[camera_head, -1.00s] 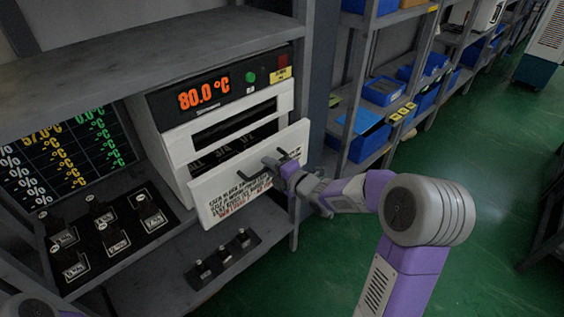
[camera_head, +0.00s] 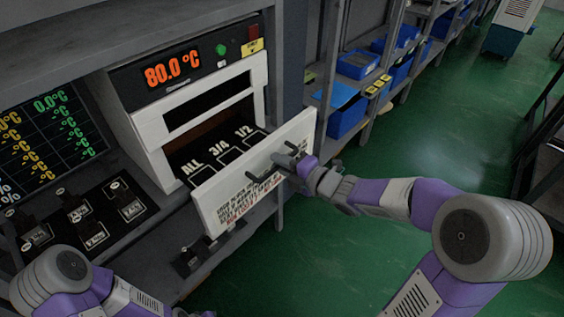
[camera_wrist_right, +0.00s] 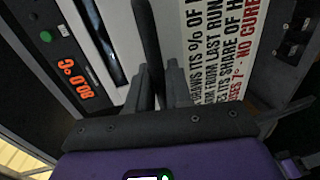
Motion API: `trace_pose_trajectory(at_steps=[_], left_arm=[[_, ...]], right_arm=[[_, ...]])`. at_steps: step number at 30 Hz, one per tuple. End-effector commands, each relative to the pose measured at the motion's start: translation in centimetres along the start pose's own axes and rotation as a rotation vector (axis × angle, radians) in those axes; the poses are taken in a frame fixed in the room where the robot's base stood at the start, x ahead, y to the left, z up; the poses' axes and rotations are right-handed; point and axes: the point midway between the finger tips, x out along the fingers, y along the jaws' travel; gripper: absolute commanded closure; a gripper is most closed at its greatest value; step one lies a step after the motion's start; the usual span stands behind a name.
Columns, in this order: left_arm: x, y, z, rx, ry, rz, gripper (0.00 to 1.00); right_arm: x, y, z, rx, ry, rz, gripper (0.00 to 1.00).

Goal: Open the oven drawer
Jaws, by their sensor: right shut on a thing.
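The white oven (camera_head: 150,131) sits on a grey shelf and its display reads 80.0 °C. Its drawer (camera_head: 213,200) stands out from the body, and a dark inside with areas marked ALL, 3/4 and 1/2 shows behind the front panel. My right gripper (camera_head: 284,162) is shut on the dark handle (camera_head: 262,181) of the drawer. In the right wrist view the handle (camera_wrist_right: 148,38) runs between the two fingers (camera_wrist_right: 159,88), beside the printed drawer front (camera_wrist_right: 218,40). My left arm shows at the bottom left; its gripper is out of view.
A dark panel of square labelled blocks (camera_head: 84,215) lies left of the oven, under a screen of temperatures (camera_head: 48,135). Smaller dark blocks (camera_head: 190,260) are on the shelf below the drawer. Racks with blue bins (camera_head: 347,118) stand behind. Green floor (camera_head: 400,150) is open at right.

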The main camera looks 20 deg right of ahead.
Motion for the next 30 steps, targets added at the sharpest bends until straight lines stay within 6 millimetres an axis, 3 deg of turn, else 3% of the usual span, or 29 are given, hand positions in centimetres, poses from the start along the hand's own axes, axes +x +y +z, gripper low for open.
trace_pose_trajectory(at_steps=[1, 4, 14, 24, 30], left_arm=[[0.0, 0.0, 0.0, 0.000, 0.000, 0.000, 0.57], [0.0, 0.0, 0.0, 0.000, 0.000, 0.000, 0.57], [-0.1, 0.1, 0.0, 0.000, 0.000, 0.000, 0.57], [-1.4, 0.5, 0.1, 0.000, 0.000, 0.000, 0.57], [-1.7, 0.7, 0.1, 0.000, 0.000, 0.000, 0.57]], right_arm=[[0.0, 0.0, 0.0, -0.001, 0.001, 0.001, 0.79], [0.0, 0.0, 0.0, -0.001, 0.000, 0.001, 0.65], [-0.4, 0.1, 0.1, -0.002, -0.001, 0.001, 0.65], [-5.7, 0.2, 0.1, 0.000, -0.005, 0.001, 0.65], [-7.5, 0.1, 0.1, 0.000, -0.002, 0.001, 0.65]])
